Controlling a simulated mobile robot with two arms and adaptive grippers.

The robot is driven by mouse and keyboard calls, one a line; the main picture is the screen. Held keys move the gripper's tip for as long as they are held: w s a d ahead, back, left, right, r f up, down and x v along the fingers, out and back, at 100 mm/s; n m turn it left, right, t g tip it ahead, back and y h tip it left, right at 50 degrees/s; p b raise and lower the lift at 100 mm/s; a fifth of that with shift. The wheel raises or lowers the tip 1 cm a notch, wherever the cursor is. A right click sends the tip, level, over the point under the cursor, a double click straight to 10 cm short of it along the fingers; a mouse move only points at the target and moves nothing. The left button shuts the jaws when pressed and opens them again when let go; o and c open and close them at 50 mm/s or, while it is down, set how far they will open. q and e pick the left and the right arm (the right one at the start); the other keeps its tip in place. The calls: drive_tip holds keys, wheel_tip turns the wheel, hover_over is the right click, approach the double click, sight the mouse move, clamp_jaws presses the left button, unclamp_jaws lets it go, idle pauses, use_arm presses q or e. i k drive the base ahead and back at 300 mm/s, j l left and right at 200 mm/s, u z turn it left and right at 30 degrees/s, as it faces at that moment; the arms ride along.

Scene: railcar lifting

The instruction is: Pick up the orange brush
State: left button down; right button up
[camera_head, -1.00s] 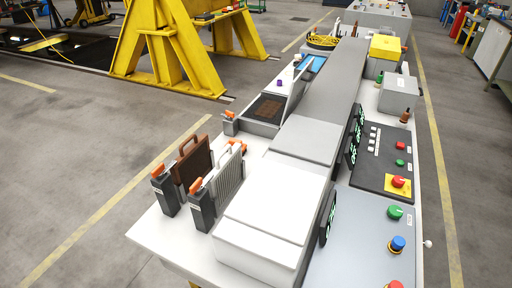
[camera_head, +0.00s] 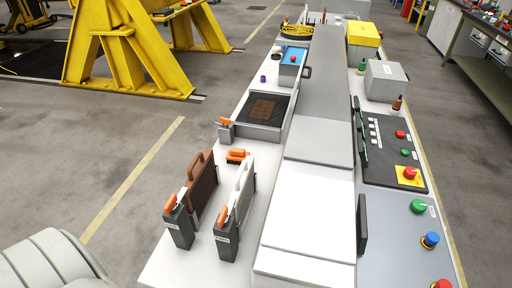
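The orange brush (camera_head: 237,155) lies on the white table top, with dark bristles showing under its orange body. It sits between the open dark-lined tray and the upright brown and white plates. No gripper of mine shows in the head view, so their state is hidden.
A brown handled plate (camera_head: 202,182) and a white handled plate (camera_head: 242,190) stand in front of the brush, beside dark grey holders with orange-topped tools (camera_head: 178,222) (camera_head: 226,236). The dark-lined tray (camera_head: 264,111) lies behind. White casing (camera_head: 308,205) rises to the right.

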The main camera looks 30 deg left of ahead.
sight(238, 155)
drive_tip(key=j+z, duration=0.1)
drive_tip(key=j, duration=0.4)
drive_tip(key=k+j+z, duration=0.1)
drive_tip(key=j, duration=0.35)
drive_tip(key=k+j+z, duration=0.1)
drive_tip(key=j, duration=0.35)
drive_tip(key=k+j+z, duration=0.1)
drive_tip(key=j, duration=0.4)
drive_tip(key=k+j, duration=0.1)
drive_tip(key=j, duration=0.35)
drive_tip(key=k+j+z, duration=0.15)
drive_tip(key=j, duration=0.3)
